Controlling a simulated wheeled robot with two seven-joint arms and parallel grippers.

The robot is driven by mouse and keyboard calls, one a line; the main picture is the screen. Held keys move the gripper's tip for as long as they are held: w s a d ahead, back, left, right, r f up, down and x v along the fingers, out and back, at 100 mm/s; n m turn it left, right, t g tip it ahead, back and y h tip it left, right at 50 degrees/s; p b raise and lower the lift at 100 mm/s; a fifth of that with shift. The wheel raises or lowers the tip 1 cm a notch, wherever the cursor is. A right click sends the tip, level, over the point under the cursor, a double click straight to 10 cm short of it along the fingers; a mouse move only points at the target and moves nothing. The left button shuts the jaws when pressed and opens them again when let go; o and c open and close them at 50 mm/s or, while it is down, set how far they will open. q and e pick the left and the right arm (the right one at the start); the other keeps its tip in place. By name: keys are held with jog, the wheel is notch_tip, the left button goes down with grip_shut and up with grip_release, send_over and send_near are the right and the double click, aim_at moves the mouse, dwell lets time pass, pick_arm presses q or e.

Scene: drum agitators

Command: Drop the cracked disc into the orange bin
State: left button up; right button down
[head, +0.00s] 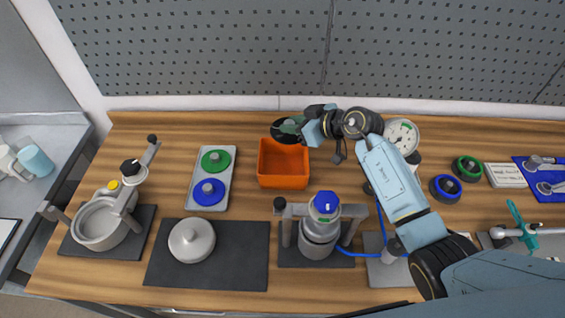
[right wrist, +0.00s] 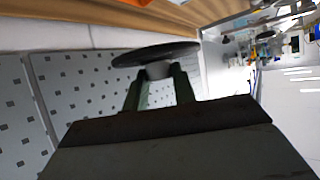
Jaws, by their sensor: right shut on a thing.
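The disc is dark and round, and in the head view (head: 283,138) it is at the back rim of the orange bin. My right gripper (head: 296,124) reaches in from the right and is shut on the disc's hub. In the right wrist view the two green fingers (right wrist: 158,85) grip a grey knob under the dark disc (right wrist: 150,54). No crack can be made out. The orange bin (head: 283,181) is open and looks empty; the disc and gripper overlap its back edge. Whether the disc is over the opening or behind it is hard to tell. My left gripper is not in view.
Left of the bin a grey tray (head: 225,167) holds a green disc (head: 215,161) and a blue disc (head: 208,192). In front stands a blue-capped agitator vessel (head: 319,240). A gauge (head: 401,137) is behind my right arm. A pegboard wall (head: 300,50) closes the back.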

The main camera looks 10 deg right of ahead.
jog(key=shift+w+a+f, duration=0.1)
jog(key=shift+f, duration=0.9)
notch_tip(320, 180, down, 4)
jog(key=b, duration=0.5)
jog(key=shift+f, duration=0.15)
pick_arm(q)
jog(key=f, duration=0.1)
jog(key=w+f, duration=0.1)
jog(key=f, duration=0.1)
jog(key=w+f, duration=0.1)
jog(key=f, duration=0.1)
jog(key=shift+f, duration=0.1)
pick_arm(e)
jog(key=c, duration=1.1)
grip_release()
jog(key=shift+o, duration=0.2)
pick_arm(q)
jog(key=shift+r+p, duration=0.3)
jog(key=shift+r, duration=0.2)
pick_arm(e)
jog(key=v, duration=1.3)
jog(key=shift+r, duration=0.2)
